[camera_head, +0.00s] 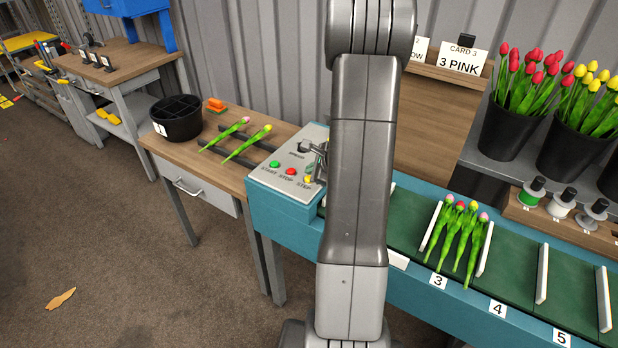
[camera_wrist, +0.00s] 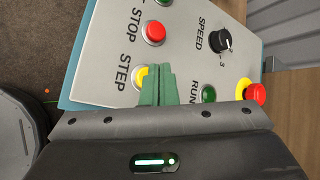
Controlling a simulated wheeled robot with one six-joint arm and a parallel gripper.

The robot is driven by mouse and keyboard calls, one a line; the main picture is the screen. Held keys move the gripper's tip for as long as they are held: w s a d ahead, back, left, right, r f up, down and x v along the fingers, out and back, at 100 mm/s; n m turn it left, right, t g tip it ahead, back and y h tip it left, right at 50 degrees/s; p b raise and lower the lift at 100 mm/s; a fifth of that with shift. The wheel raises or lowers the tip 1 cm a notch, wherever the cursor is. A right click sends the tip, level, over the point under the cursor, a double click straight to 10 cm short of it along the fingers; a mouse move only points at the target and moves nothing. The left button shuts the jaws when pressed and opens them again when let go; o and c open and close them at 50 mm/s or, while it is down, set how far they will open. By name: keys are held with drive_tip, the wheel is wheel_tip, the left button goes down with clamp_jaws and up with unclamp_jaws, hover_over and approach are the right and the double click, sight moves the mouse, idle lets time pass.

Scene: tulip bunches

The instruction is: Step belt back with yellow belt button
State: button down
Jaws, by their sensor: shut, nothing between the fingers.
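The control panel (camera_head: 290,160) sits at the left end of the belt. Its yellow STEP button (camera_wrist: 140,76) shows in the wrist view, partly hidden behind my fingertips; it also shows in the head view (camera_head: 308,180). My gripper (camera_wrist: 158,78) is shut and empty, its green fingers over or just beside the STEP button. I cannot tell whether they touch it. The green belt (camera_head: 512,262) has white dividers. Several tulips (camera_head: 458,240) lie in the section at label 3. The sections at labels 4 and 5 look empty.
Near my fingers are the red STOP button (camera_wrist: 153,32), the SPEED knob (camera_wrist: 222,40), a green RUN light or button (camera_wrist: 208,93) and a red-and-yellow knob (camera_wrist: 254,93). Two tulips lie on a rack on the wooden table (camera_head: 222,182). Black buckets (camera_head: 505,128) of tulips stand right.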

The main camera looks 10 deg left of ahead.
drive_tip(key=shift+r+p, duration=2)
drive_tip(key=shift+r, duration=0.55)
